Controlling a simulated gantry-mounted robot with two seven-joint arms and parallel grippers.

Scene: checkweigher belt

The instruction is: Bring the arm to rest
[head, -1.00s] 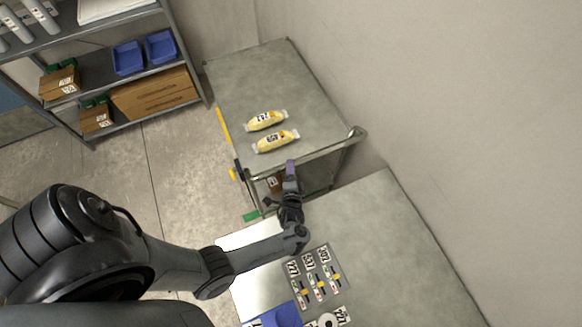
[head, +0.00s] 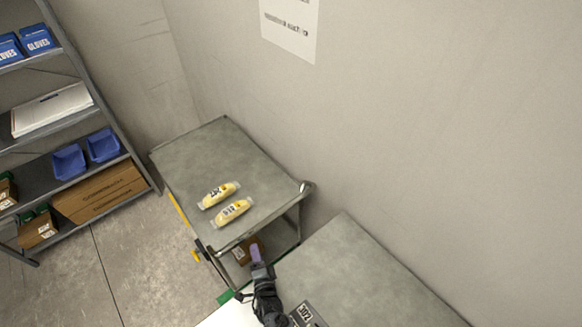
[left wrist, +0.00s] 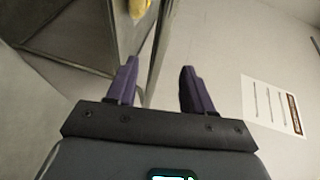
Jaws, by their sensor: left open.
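My left gripper (head: 256,262) shows at the bottom of the head view, by the near end of the trolley and above the edge of the table in front. In the left wrist view its two purple fingers (left wrist: 156,88) stand apart with nothing between them. My right gripper is in neither view. Two yellow packs with labels, the farther one (head: 219,195) and the nearer one (head: 233,211), lie on the trolley top (head: 215,150), apart from the gripper. Part of one yellow pack (left wrist: 138,8) shows at the top of the left wrist view.
The trolley's rail (head: 262,221) is just beyond my left gripper. The grey table (head: 360,275) is at the lower right, with a labelled plate (head: 308,314) on it. A shelf rack (head: 120,140) with blue bins stands at left. A wall (head: 420,130) closes off the right.

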